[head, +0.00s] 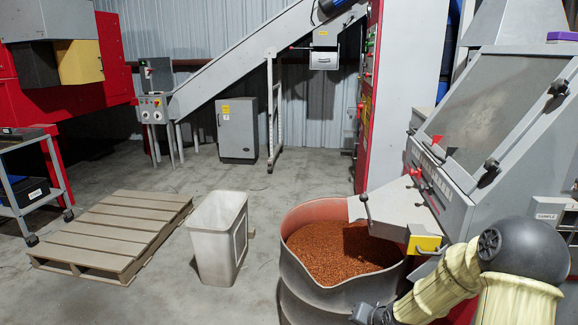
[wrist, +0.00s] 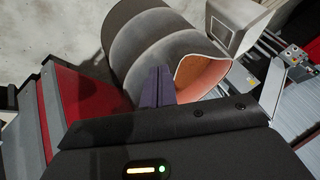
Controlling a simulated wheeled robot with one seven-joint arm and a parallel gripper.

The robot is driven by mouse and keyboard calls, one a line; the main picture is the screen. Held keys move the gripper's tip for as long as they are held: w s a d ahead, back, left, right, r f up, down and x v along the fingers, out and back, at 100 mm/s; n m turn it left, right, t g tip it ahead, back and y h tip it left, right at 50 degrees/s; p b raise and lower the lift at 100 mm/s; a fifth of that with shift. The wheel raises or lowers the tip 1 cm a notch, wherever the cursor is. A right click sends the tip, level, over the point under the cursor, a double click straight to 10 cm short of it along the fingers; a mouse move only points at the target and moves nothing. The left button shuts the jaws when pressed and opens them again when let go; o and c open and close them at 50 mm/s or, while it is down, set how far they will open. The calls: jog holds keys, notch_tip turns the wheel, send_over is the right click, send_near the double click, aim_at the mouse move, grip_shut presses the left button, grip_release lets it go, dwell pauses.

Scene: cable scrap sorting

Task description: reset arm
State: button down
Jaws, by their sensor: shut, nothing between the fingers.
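My gripper (wrist: 158,86) shows in the wrist view as two dark fingers pressed together, with nothing between them. In that view it lies in front of the grey drum (wrist: 150,42); the exact gap to the drum cannot be told. In the head view my arm, with pale ribbed sleeves and a black round joint, comes in from the bottom right. Its dark end part is low beside the drum (head: 320,294), and the fingertips cannot be made out there. The drum is filled with orange-brown granules (head: 340,248).
A machine with a chute (head: 395,203) overhangs the drum's right side, close to my arm. A white bin (head: 218,238) and a wooden pallet (head: 112,232) stand to the left. A cart (head: 38,180) is at far left. Open floor lies behind the bin.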

jog(key=s+a+r+n+g+h, duration=0.1)
jog(key=s+r+n+g, duration=0.15)
jog(key=s, duration=0.45)
jog(key=s+a+r+n+g, duration=0.1)
jog(key=s+a+r, duration=0.1)
jog(key=s+r, duration=0.35)
jog(key=s+a+r+n+g+h, duration=0.1)
jog(key=s+r+n, duration=0.1)
jog(key=s, duration=0.6)
notch_tip(320, 180, up, 26)
jog(key=p, duration=2.6)
jog(key=shift+m, duration=0.25)
jog(key=shift+w, duration=0.15)
